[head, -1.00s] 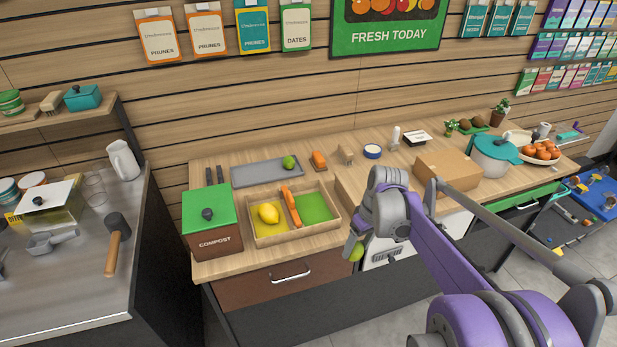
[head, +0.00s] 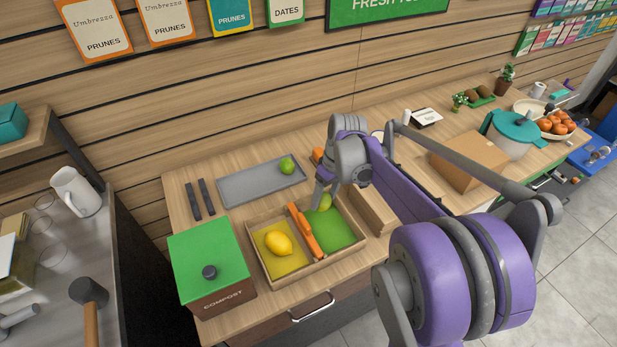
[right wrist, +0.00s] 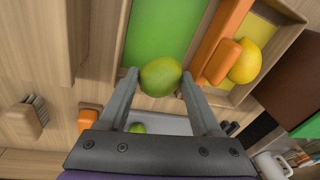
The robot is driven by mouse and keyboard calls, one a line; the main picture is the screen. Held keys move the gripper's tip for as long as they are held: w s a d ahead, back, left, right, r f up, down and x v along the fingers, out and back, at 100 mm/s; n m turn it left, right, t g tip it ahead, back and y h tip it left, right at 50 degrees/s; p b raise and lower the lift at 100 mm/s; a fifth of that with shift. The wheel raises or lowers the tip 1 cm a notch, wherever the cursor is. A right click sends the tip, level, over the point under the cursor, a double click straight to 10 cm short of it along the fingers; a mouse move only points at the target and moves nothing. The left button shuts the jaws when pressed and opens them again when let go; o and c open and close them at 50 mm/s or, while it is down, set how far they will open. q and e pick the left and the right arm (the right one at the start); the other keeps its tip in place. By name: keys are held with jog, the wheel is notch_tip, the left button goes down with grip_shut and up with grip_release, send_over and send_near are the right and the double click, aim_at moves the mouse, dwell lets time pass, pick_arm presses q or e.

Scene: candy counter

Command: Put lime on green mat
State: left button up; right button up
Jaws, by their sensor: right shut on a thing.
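The lime (head: 325,203), green with a yellow tinge, is between the fingers of my right gripper (head: 321,198), which is shut on it. In the right wrist view the lime (right wrist: 160,77) sits between both fingertips. The green mat (head: 330,233) lines the right compartment of a shallow wooden tray (head: 283,276). The lime appears over the mat's far edge; its exact height above it is unclear. In the right wrist view the mat (right wrist: 165,30) lies beyond the lime. My left gripper is not in view.
A lemon (head: 278,243) lies on a yellow mat (head: 286,264) in the left compartment. An orange tool (head: 303,232) lies along the divider. A round green fruit (head: 287,165) rests on a grey tray (head: 240,183) behind. A compost bin (head: 212,265) stands left, a cardboard box (head: 468,158) right.

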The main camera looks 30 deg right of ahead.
aim_at(328, 227)
jog(key=shift+w, duration=0.2)
jog(key=shift+s+r, duration=0.15)
jog(key=shift+s, duration=0.2)
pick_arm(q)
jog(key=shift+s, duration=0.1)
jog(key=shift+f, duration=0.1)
pick_arm(e)
jog(key=shift+w, duration=0.1)
jog(key=shift+f, duration=0.3)
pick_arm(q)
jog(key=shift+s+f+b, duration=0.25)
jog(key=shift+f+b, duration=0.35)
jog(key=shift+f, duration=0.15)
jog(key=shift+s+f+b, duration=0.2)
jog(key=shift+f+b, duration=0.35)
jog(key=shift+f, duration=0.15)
pick_arm(e)
jog(key=shift+f, duration=1.65)
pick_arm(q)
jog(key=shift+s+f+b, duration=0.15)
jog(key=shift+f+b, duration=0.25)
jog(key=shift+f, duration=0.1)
pick_arm(e)
jog(key=shift+f, duration=0.6)
